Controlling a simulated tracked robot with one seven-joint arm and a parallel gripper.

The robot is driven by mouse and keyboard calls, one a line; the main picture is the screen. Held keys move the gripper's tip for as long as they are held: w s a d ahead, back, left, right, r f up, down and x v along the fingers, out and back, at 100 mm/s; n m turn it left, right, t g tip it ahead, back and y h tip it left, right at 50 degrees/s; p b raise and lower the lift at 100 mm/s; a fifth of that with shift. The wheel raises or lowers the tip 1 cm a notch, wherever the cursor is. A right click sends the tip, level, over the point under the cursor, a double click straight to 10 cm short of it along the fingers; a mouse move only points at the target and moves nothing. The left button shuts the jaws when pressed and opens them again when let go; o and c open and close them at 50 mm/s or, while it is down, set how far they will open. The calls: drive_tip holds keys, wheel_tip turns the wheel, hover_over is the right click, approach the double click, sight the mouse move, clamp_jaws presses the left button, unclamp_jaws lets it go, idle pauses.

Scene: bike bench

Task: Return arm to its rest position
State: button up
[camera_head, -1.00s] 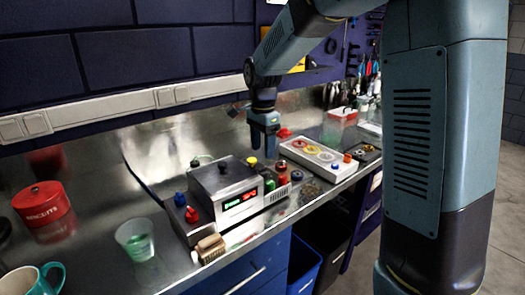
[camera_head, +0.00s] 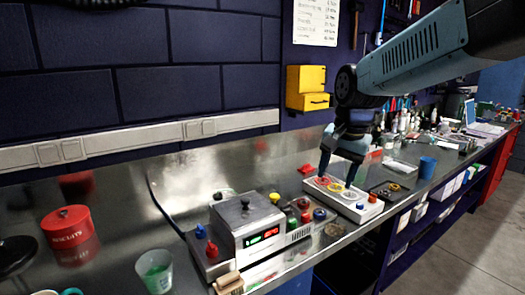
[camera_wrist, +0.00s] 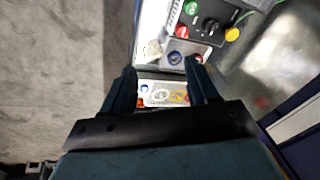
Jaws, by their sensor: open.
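I cannot tell the exact height of the fingertips above the tray.
A control box (camera_head: 247,228) with red digits and coloured knobs stands left of the tray. A red biscuit tin (camera_head: 70,228) and a green-filled cup (camera_head: 155,270) are at the left. A blue cup (camera_head: 427,167) stands to the right.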

drive_tip(key=s+d+n+t, duration=0.1)
drive_tip(key=s+d+n, duration=0.2)
drive_tip(key=s, duration=0.4)
drive_tip(key=s+d+n+t, duration=0.2)
drive_tip(key=s+d+n, duration=0.1)
drive_tip(key=s, duration=0.4)
drive_tip(key=shift+s+r+h, duration=0.2)
drive_tip(key=shift+r+h, duration=0.2)
drive_tip(key=shift+d, duration=0.1)
